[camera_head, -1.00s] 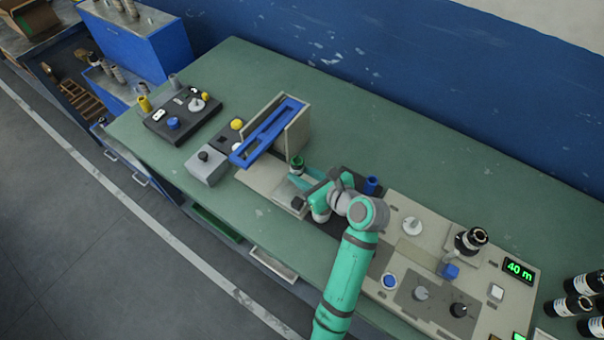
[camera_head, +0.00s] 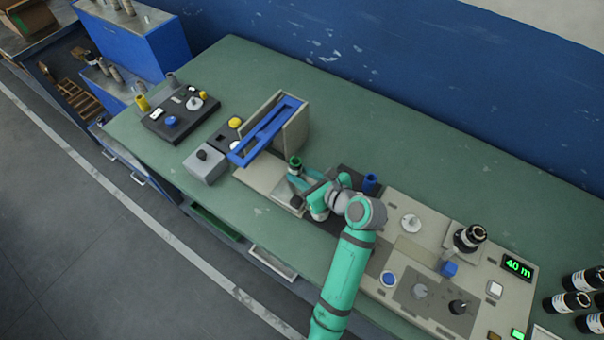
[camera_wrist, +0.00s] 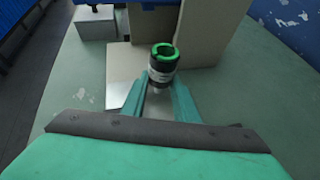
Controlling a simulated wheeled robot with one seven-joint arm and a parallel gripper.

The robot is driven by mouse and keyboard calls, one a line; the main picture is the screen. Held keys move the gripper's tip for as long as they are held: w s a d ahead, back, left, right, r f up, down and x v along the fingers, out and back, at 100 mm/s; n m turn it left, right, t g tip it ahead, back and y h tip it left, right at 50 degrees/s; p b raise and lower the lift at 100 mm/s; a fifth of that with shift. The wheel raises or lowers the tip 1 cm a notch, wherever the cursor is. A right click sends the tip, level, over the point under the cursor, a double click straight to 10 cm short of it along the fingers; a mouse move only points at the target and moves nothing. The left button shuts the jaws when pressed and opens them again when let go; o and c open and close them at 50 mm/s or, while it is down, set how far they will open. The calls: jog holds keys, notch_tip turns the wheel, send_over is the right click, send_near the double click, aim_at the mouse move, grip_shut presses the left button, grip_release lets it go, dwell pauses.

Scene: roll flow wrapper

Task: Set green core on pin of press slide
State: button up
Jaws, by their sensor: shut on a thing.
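The green core (camera_wrist: 163,58) has a bright green top rim and a dark body with a pale label band. In the wrist view it stands upright between the fingertips of my gripper (camera_wrist: 159,84), which is shut on it. It also shows in the head view (camera_head: 295,163), near the front of the press (camera_head: 293,132), which has a blue top frame and beige walls. The pale press slide (camera_head: 258,178) lies in front of the press. The pin is hidden, and I cannot tell whether the core touches the slide.
A grey box (camera_head: 205,164) and a dark panel with knobs (camera_head: 180,117) stand left of the press. A dark blue cylinder (camera_head: 370,184) and a beige control panel (camera_head: 430,260) lie to the right. The green bench (camera_head: 400,150) is clear behind.

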jog(key=shift+s+a, duration=0.1)
jog(key=shift+f, duration=0.2)
